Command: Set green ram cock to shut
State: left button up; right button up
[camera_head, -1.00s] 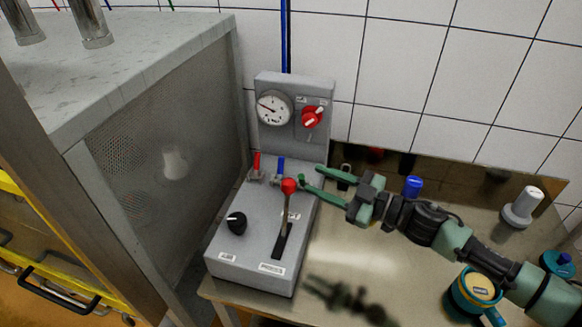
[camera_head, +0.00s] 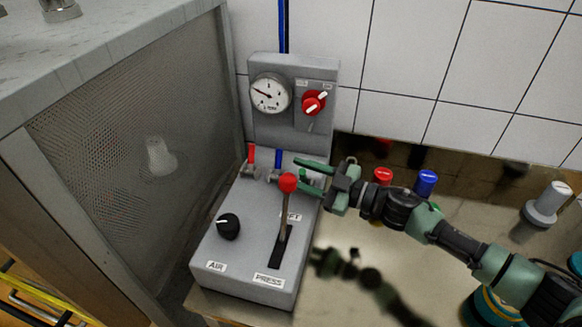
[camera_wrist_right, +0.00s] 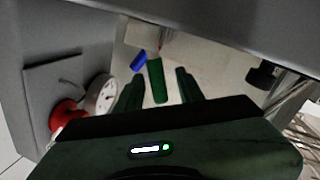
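The green ram cock (camera_head: 303,174) is on the grey control box, at the right end of a row with a red-handled cock (camera_head: 251,154) and a blue-handled cock (camera_head: 278,160). My right gripper (camera_head: 299,175) reaches in from the right, with its fingers around the green handle. In the right wrist view the green handle (camera_wrist_right: 157,83) stands between the two open fingers (camera_wrist_right: 159,76), with gaps on both sides. The blue handle (camera_wrist_right: 138,61) lies just beyond it. The cock's body is partly hidden in the head view. My left gripper is out of view.
A red-knobbed lever (camera_head: 288,183) rises close in front of the green cock. A black knob (camera_head: 228,227), a gauge (camera_head: 269,93) and a red switch (camera_head: 314,103) are on the box. Red (camera_head: 383,176) and blue (camera_head: 426,182) capped items stand behind my right arm.

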jog(key=shift+x, duration=1.3)
jog(key=shift+w+d+f, duration=0.1)
grip_shut()
dwell(0.4)
